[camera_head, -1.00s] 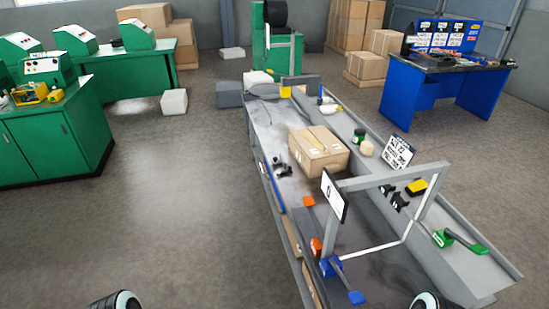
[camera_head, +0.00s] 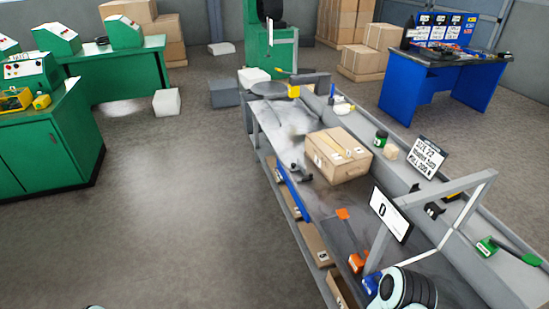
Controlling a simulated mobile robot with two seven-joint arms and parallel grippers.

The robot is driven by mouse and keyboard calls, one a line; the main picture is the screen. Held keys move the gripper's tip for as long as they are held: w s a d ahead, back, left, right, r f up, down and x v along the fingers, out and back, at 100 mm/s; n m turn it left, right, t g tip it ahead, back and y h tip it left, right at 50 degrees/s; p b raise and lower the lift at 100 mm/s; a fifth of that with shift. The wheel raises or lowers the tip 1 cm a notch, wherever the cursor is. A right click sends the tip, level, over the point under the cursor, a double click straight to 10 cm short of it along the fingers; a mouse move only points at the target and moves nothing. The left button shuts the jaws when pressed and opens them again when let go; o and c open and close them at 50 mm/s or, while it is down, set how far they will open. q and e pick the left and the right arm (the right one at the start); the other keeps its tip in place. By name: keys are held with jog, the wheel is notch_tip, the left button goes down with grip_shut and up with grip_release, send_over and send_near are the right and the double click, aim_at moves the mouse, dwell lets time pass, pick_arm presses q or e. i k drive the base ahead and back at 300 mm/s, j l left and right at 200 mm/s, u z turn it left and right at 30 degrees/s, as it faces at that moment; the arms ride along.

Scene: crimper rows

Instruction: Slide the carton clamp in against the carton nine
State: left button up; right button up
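A brown cardboard carton (camera_head: 337,155) sits on the grey bench (camera_head: 281,123), closed, with small labels too small to read. A small dark fitting (camera_head: 299,172), possibly the carton clamp, stands on the bench at the carton's left side, with a gap between them. A blue bar (camera_head: 294,194) runs along the bench's left edge by it. A dark and white part of my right arm covers the bench's near end. Only a sliver of my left arm shows at the bottom left. Neither gripper's fingers are in view.
A grey frame (camera_head: 463,185) with a sign (camera_head: 391,213) stands over the near bench. Orange (camera_head: 358,262) and blue (camera_head: 372,284) fittings are beside my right arm. A green lever fitting (camera_head: 487,246) is on the right ledge. Floor left of the bench is clear.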

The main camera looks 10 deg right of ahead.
aim_at(300, 166)
jog(key=i+j+u, duration=0.1)
jog(key=i, duration=0.35)
jog(key=i+j, duration=0.25)
jog(key=i, duration=0.2)
jog(key=i+j+u, duration=0.15)
jog(key=i, duration=0.35)
jog(key=i+z, duration=0.3)
jog(key=z, duration=0.15)
jog(key=i+j+z, duration=0.25)
jog(key=z, duration=0.15)
jog(key=i+j+z, duration=0.25)
jog(key=z, duration=0.2)
jog(key=i+j+z, duration=0.15)
jog(key=z, duration=0.3)
jog(key=i+j+z, duration=0.15)
jog(key=z, duration=0.35)
jog(key=i+j+z, duration=0.1)
jog(key=j+z, duration=0.35)
